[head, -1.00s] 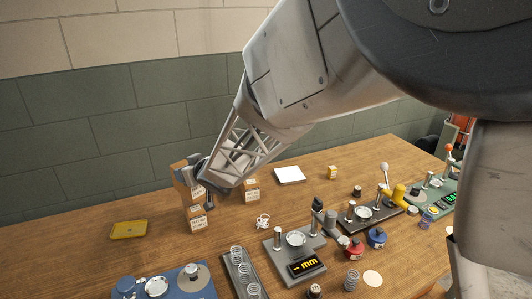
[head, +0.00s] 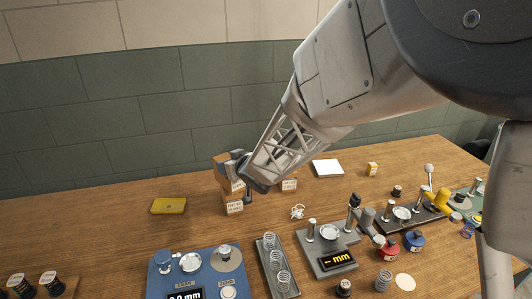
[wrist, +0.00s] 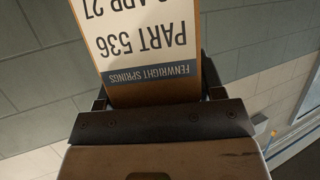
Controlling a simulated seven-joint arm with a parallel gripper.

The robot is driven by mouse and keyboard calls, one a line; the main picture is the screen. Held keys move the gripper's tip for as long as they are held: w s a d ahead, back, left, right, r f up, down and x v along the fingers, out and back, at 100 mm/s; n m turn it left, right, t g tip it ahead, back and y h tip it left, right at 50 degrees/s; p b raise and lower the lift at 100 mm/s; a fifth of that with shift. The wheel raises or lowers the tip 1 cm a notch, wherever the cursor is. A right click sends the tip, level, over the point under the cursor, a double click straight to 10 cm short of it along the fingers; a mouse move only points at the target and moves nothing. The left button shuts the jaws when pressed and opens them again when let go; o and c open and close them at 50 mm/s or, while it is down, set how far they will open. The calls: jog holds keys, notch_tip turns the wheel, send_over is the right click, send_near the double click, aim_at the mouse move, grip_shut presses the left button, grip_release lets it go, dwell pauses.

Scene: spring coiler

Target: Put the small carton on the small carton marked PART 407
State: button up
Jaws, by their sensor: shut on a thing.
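My gripper (head: 236,168) is shut on a small brown carton (head: 222,162) with a white label. In the wrist view this carton (wrist: 150,50) reads PART 536 and FENWRIGHT SPRINGS, upside down. The held carton is upright or nearly so, directly above another small carton (head: 234,208) on the table. I cannot tell whether the two touch. A third small carton (head: 289,184) stands to the right, partly behind my arm. The labels on the two standing cartons are too small to read, so I cannot tell which is PART 407.
In front are a blue gauge stand (head: 205,275), a spring tray (head: 275,265) and a grey gauge with a display (head: 330,245). The table left of the cartons is mostly clear.

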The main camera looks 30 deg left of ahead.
jog(key=shift+f, duration=0.1)
jog(key=o, duration=1.3)
jog(key=shift+d, duration=0.1)
jog(key=shift+s+d+r, duration=0.2)
jog(key=shift+d+r, duration=0.15)
jog(key=shift+d, duration=0.05)
jog(key=shift+v, duration=5.45)
